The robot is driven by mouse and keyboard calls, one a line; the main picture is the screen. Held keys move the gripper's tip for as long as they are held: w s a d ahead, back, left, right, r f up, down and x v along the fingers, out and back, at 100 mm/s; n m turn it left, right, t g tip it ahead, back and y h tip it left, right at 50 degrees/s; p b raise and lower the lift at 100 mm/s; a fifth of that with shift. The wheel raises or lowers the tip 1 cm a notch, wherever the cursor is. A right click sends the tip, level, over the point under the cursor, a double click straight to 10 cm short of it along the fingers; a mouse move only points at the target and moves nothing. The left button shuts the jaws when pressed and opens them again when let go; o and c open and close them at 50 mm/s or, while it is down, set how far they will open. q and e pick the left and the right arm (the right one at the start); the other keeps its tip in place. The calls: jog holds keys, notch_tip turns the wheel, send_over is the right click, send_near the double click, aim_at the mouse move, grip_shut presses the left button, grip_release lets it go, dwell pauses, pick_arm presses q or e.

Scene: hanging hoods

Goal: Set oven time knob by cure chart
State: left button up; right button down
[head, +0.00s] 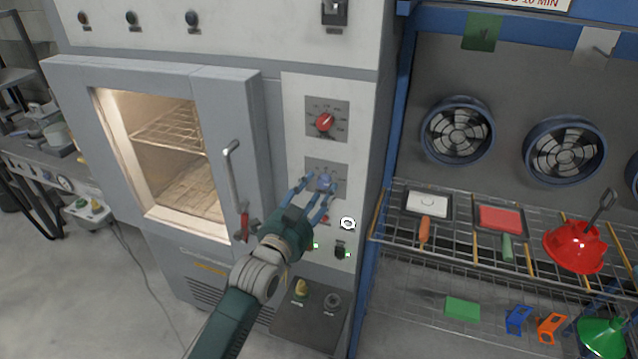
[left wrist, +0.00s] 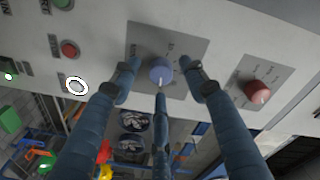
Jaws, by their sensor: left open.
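The oven (head: 220,95) has a control panel with a red knob (head: 325,122) above a blue knob (head: 325,183), each on a grey dial plate. The dial marks are too small to read. My left gripper (head: 318,192) is open, its fingers spread around the blue knob. In the left wrist view the blue knob (left wrist: 161,74) sits between the three fingertips, with no clear contact visible; the red knob (left wrist: 257,92) is to the right. A sign (head: 535,3) at the top edge is cut off, showing "10 MIN"; I cannot tell whether it is the cure chart.
The oven door handle (head: 233,180) is left of my gripper. Below the blue knob are a white round dial (head: 348,223) and a black switch (head: 341,249). A wire rack (head: 460,270) with coloured parts, including a red hood (head: 577,246), stands to the right.

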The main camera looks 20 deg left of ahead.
pick_arm(q)
jog(key=shift+w+d, duration=0.1)
jog(key=shift+w, duration=0.5)
pick_arm(e)
jog(key=shift+r, duration=0.2)
pick_arm(q)
grip_shut()
pick_arm(e)
jog(key=shift+d, duration=0.3)
